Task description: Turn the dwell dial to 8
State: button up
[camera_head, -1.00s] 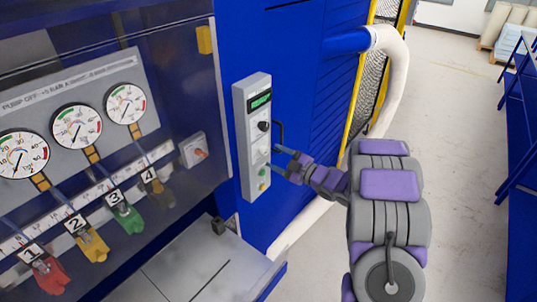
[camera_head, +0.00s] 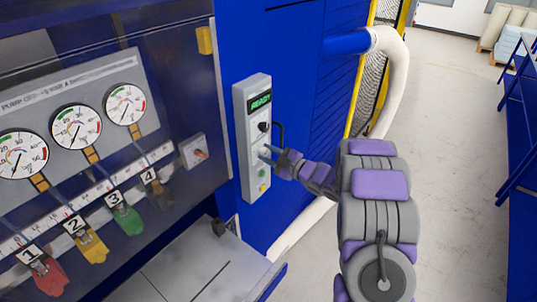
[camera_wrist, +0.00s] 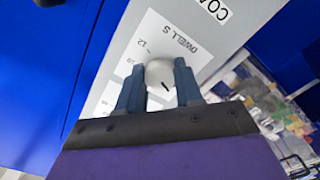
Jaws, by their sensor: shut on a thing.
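The dwell dial (camera_wrist: 160,73) is a round white knob with a dark pointer mark, on a white label reading "DWELL S" in the wrist view. My gripper (camera_wrist: 159,82) has one finger on each side of the dial and is shut on it. The printed "12" and another number show to the left of the dial; the rest of the scale is hidden by the fingers. In the head view my gripper (camera_head: 270,155) is at the middle of the grey control box (camera_head: 253,95), and the dial is mostly hidden there.
The control box has a lit green display (camera_head: 260,102), a black knob (camera_head: 263,127) above my gripper and a yellow button (camera_head: 262,188) below. Open floor (camera_head: 450,120) lies to the right.

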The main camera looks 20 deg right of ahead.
jog(key=c, duration=0.4)
jog(key=shift+c, duration=0.2)
jog(key=shift+m+p, duration=0.3)
jog(key=shift+p, duration=0.25)
jog(key=m+p, duration=0.1)
jog(key=p, duration=0.2)
jog(key=shift+r+m, duration=0.2)
jog(key=shift+m, duration=0.2)
jog(key=m+p, duration=0.5)
jog(key=p, duration=0.2)
jog(key=shift+r, duration=0.15)
jog(key=m+p, duration=0.5)
jog(key=shift+m, duration=0.4)
jog(key=shift+w+d+m+p, duration=0.1)
jog(key=shift+m+p, duration=1.1)
jog(key=shift+m, duration=1.1)
